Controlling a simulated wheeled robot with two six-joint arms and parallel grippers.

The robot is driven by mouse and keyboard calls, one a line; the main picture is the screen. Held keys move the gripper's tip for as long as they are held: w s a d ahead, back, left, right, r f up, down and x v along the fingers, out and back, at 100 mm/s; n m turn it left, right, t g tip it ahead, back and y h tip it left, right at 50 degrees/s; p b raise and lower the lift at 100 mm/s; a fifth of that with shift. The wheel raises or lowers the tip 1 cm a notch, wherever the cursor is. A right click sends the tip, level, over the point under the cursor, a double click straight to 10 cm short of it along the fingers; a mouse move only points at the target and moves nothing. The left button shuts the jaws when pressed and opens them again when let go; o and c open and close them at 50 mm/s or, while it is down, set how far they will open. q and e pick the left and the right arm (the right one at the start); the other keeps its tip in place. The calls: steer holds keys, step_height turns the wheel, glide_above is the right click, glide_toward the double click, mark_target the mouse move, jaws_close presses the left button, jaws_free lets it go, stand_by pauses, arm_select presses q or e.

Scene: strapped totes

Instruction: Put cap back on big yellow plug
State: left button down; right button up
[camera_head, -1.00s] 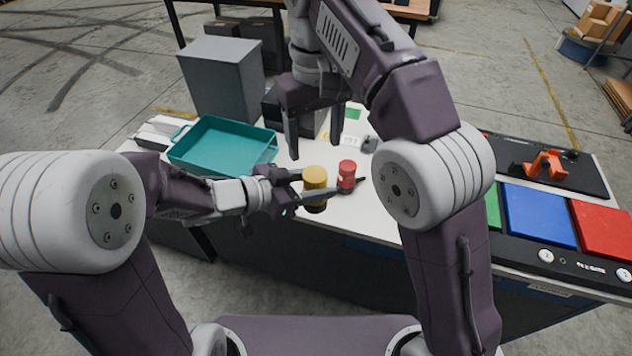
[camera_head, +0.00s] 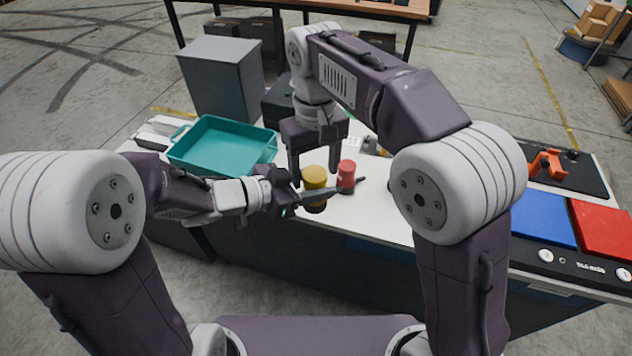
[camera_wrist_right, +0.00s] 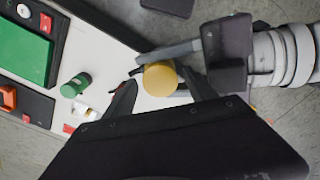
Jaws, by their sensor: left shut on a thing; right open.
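The big yellow plug (camera_head: 314,179) has a yellow top and a dark lower part. My left gripper (camera_head: 310,196) is shut on it from the left, one finger along each side, at the table's front edge. In the right wrist view its round yellow top (camera_wrist_right: 160,78) faces the camera, with my left gripper's fingers beside it. My right gripper (camera_head: 315,165) is open, pointing down from above and behind the plug. In the right wrist view its fingertips (camera_wrist_right: 160,88) lie on either side of the yellow top; I cannot tell whether they touch it. No separate cap can be made out.
A red plug (camera_head: 346,172) stands close right of the yellow one, a dark thin piece beside it. A teal tray (camera_head: 190,160) is at the left. Blue (camera_head: 541,216) and red (camera_head: 602,228) panels are at the right.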

steer(key=c, duration=1.4)
steer(key=m, duration=0.3)
jaws_close()
steer(key=o, duration=1.5)
jaws_free()
steer(key=shift+c, duration=0.2)
steer(key=shift+r, duration=2.3)
steer(key=shift+c, duration=0.2)
